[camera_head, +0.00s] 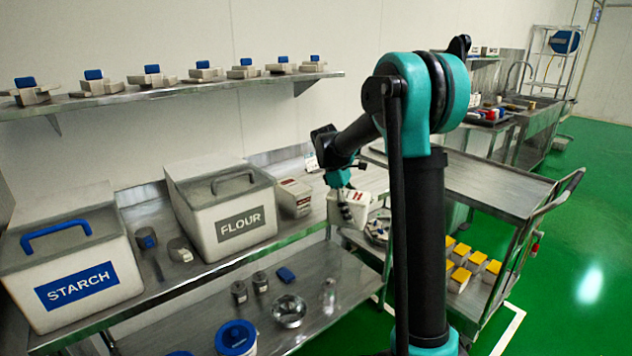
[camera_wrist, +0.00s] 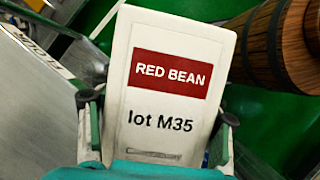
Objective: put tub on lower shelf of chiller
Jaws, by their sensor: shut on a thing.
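My gripper (camera_head: 347,207) is shut on a white tub (camera_head: 361,211), held up in front of the right end of the steel bench. In the wrist view the tub (camera_wrist: 165,40) fills the middle and carries a red label reading "RED BEAN" with "lot M35" below it. The two fingers (camera_wrist: 160,108) grip its left and right sides. No chiller or chiller shelf can be made out in either view.
The bench (camera_head: 155,285) holds a STARCH bin (camera_head: 75,262), a FLOUR bin (camera_head: 222,207) and another white tub (camera_head: 294,197). A steel cart (camera_head: 500,190) with yellow-topped containers (camera_head: 460,280) stands right. Green floor (camera_head: 590,220) is open at far right. A brown wooden cylinder (camera_wrist: 268,45) shows in the wrist view.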

